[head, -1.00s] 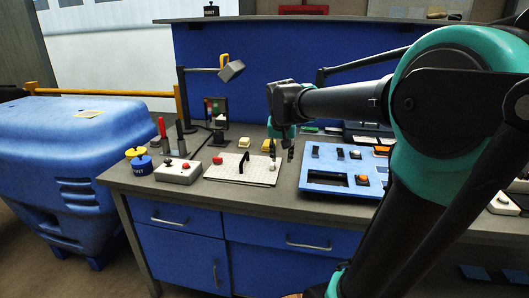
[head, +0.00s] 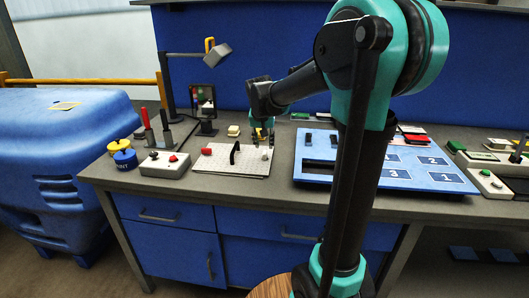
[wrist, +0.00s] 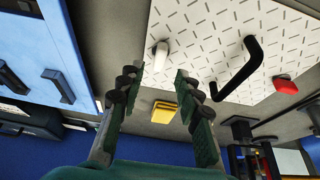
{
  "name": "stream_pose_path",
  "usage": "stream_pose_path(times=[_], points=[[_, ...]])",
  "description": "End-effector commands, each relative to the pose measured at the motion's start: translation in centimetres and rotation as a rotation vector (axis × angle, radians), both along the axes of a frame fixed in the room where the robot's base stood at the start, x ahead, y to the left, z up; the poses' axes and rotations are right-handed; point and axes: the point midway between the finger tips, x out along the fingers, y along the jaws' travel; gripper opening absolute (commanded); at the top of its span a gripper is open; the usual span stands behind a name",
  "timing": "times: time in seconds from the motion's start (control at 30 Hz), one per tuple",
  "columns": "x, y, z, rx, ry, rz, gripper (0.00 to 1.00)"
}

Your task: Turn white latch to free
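The white latch (head: 265,154) is a small white knob at the right end of a pale, dash-patterned plate (head: 222,171) on the bench. In the wrist view the latch (wrist: 160,56) stands up from the plate near its edge, just beyond and roughly between my fingertips. My gripper (head: 263,141) is above and just behind the latch in the head view. In the wrist view my gripper (wrist: 156,80) is open, with a clear gap between its dark fingers and nothing held. I cannot tell the exact height between fingertips and latch.
A black handle (head: 235,153) and a red knob (head: 206,151) stand on the same plate. A yellow block (wrist: 163,112) lies behind it. A blue panel (head: 315,178) is close on the right, and a grey box with a red button (head: 165,164) is on the left.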

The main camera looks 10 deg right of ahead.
Motion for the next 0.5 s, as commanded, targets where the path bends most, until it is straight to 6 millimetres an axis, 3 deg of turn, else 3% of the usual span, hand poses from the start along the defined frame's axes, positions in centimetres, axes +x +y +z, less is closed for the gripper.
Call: stream_pose_path(times=[0.2, 0.5], points=[[1.4, -0.4, -3.5, 0.0, 0.0, 0.001, 0.34], [2.1, -0.6, -5.4, 0.0, 0.0, 0.001, 0.34]])
